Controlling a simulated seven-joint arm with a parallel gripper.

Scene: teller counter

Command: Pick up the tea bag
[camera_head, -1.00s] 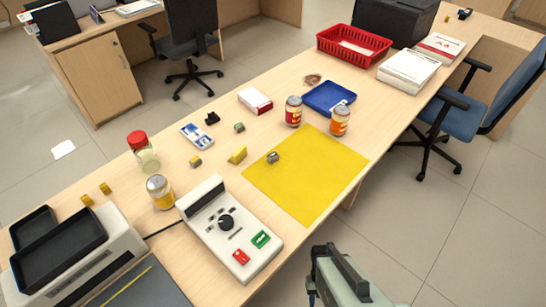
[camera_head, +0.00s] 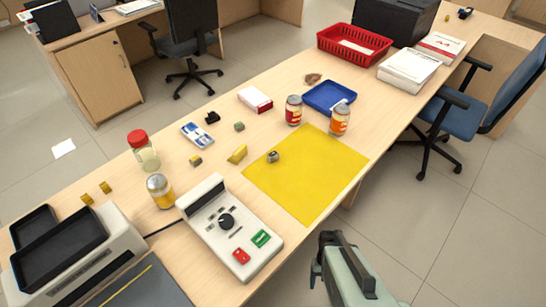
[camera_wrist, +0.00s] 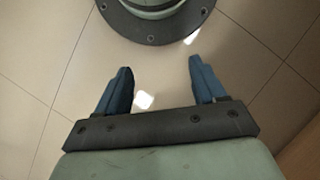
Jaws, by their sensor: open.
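No thing is clearly recognizable as a tea bag. A small flat brown item (camera_head: 312,79) lies on the counter behind the blue tray and may be it, but it is too small to tell. My gripper (camera_wrist: 158,68) is open and empty in the wrist view, its two blue fingers spread wide over bare floor. In the head view my arm's end shows at the bottom, off the counter's front edge and well apart from the brown item.
A yellow mat (camera_head: 305,185) lies in front. A red basket (camera_head: 354,45) stands behind. The counting machine (camera_head: 229,229) sits left of the mat.

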